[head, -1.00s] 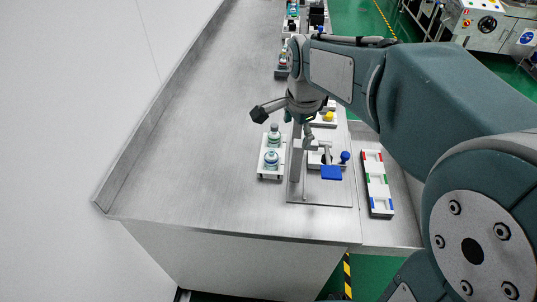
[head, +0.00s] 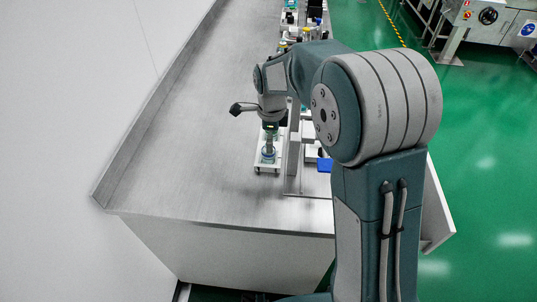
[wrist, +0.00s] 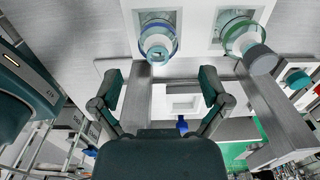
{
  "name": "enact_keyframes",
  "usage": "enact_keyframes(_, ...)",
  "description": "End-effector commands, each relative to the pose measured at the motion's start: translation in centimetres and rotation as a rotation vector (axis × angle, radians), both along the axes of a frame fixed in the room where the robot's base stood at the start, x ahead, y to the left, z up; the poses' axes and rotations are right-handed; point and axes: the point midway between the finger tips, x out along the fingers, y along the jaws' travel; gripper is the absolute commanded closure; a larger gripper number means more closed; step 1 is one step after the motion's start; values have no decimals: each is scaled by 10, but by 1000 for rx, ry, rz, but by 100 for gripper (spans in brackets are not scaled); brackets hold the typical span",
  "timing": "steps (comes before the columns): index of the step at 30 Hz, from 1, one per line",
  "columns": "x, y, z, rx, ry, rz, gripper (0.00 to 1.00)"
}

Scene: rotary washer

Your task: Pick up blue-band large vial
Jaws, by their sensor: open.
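The blue-band large vial (head: 269,157) stands upright in the near socket of a white two-place rack (head: 259,168) in the head view. In the wrist view, the vial with a bluish ring (wrist: 157,44) is at top centre-left and seems to be the same one. A second large vial with a greenish ring and grey cap (wrist: 244,38) stands to its right. My gripper (wrist: 161,92) is open and empty, its fingers apart below the vials in the wrist view. In the head view my arm hangs over the rack's far part and hides the second vial.
A metal post station with a blue part (head: 324,165) stands right of the rack, partly behind my arm. More small items (head: 290,18) line the bench's far end. The bench surface (head: 190,150) left of the rack is clear, with a raised edge along the wall.

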Motion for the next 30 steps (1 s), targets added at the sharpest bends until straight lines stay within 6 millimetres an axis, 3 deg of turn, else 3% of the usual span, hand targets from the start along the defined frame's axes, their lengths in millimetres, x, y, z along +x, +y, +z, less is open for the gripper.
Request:
enact_keyframes(12,0,7,-51,-1,1,2,4)
enact_keyframes(20,1,6,-54,0,-1,2,4)
enact_keyframes(25,1,7,-54,0,-1,2,76)
enact_keyframes(26,1,7,-54,0,-1,2,81)
enact_keyframes(30,1,7,-54,-1,-1,2,82)
